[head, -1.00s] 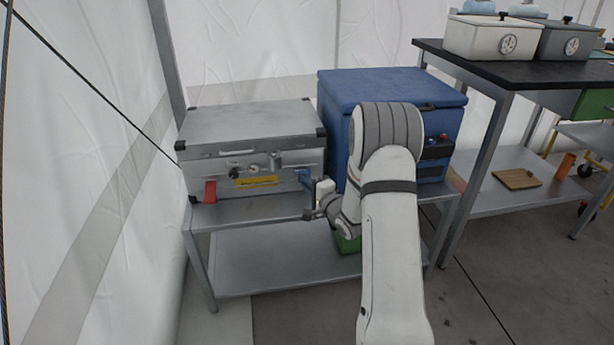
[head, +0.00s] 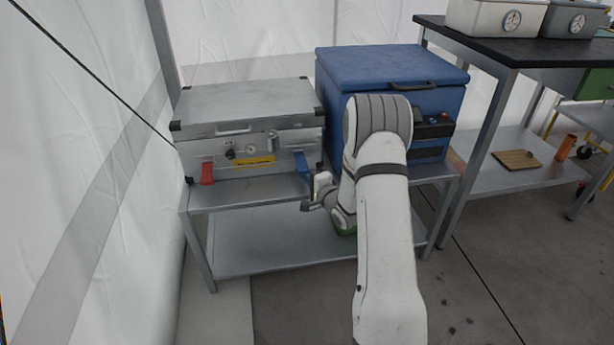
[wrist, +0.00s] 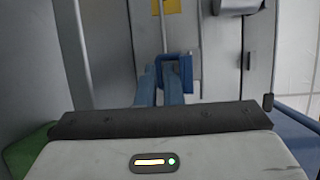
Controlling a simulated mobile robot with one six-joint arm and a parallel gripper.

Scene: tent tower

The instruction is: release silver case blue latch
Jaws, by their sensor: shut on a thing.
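The silver case (head: 250,155) stands with its lid down on the left of a metal bench. Its blue latch (head: 302,164) is at the right of the front face, its lower end angled out. A red latch (head: 207,173) is at the left of the same face. My gripper (head: 309,182) is at the lower end of the blue latch, shut on it. In the wrist view the blue latch (wrist: 186,70) lies just beyond my gripper's body. The exact finger contact is hard to make out.
A blue cooler box (head: 390,68) stands right of the case, close behind my arm. The metal bench (head: 235,196) has a lower shelf (head: 270,250). A black-topped table (head: 450,30) is at the right. A tent wall (head: 80,150) is on the left.

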